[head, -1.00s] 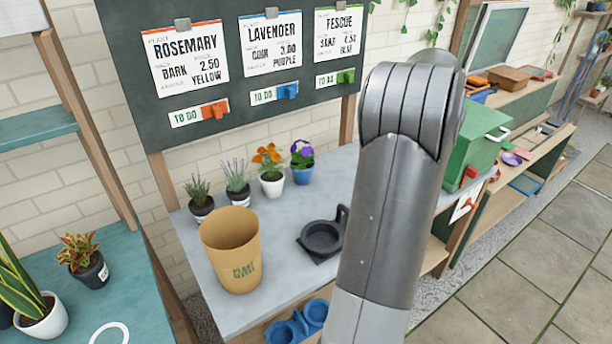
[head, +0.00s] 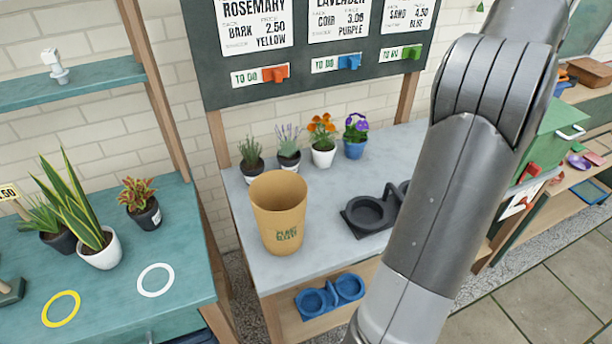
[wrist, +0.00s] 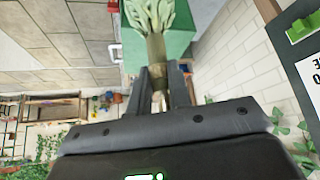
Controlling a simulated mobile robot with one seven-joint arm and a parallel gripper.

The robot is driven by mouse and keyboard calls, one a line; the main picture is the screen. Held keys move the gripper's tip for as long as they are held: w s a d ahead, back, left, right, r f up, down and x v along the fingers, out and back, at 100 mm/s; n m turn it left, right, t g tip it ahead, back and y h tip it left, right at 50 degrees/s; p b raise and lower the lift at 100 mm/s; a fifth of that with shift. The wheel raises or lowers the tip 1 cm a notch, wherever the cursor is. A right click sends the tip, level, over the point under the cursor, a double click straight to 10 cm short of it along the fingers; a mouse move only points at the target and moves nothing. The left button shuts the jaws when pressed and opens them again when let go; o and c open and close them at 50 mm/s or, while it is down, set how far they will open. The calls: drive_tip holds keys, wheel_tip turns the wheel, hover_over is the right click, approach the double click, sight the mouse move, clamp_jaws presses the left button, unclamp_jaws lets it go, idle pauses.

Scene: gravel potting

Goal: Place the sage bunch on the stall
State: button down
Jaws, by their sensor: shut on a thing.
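The sage bunch (wrist: 155,16) is pale green leaves above a tan wrapped stem, seen in the wrist view. My gripper (wrist: 166,72) is shut on its stem, and the leaves stick out beyond the fingertips. In the head view my arm covers the right middle; the gripper and the bunch are not in that view. A teal-topped stand (head: 190,285), which looks like the stall, is at the left of the head view. On it are a white ring (head: 155,267), a yellow ring (head: 46,318) and potted plants, including a snake plant (head: 82,200) and a reddish plant (head: 138,195).
A grey bench (head: 255,262) holds a tan plant-waste bin (head: 279,230), small flower pots and a dark double holder (head: 368,214). A blue double holder (head: 330,295) sits on its lower shelf. A green box (head: 550,145) is at the right. The teal top's front, around the rings, is clear.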

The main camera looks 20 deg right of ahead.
drive_tip(key=w+a+f+n+t+y, duration=0.2)
drive_tip(key=w+a+f+n, duration=0.15)
drive_tip(key=w+a, duration=0.4)
drive_tip(key=w+a+f+n+t+y, duration=0.1)
drive_tip(key=w+a+f+n, duration=0.25)
drive_tip(key=w+a, duration=0.45)
drive_tip(key=w+a+n+y, duration=0.2)
drive_tip(key=w+a+n, duration=0.15)
drive_tip(key=a, duration=0.75)
drive_tip(key=w+a+n+y, duration=0.2)
drive_tip(key=a+n, duration=0.3)
drive_tip(key=a, duration=0.6)
drive_tip(key=s+a+r+n+g+y, duration=0.15)
drive_tip(key=a+n, duration=0.25)
drive_tip(key=a, duration=0.7)
drive_tip(key=s+a+r+n+y, duration=0.1)
drive_tip(key=a+r+n+y, duration=0.25)
drive_tip(key=a, duration=0.65)
drive_tip(key=s+a+r+n+g, duration=0.1)
drive_tip(key=s+a+n+g, duration=0.1)
drive_tip(key=s+a+n, duration=0.5)
drive_tip(key=s+a+r+n+g, duration=0.15)
drive_tip(key=s+a, duration=0.25)
drive_tip(key=a, duration=0.7)
wheel_tip(320, 180, down, 11)
drive_tip(key=a+f, duration=1)
drive_tip(key=a, duration=0.2)
drive_tip(key=shift+f+g+y, duration=0.3)
drive_tip(key=shift+f, duration=0.1)
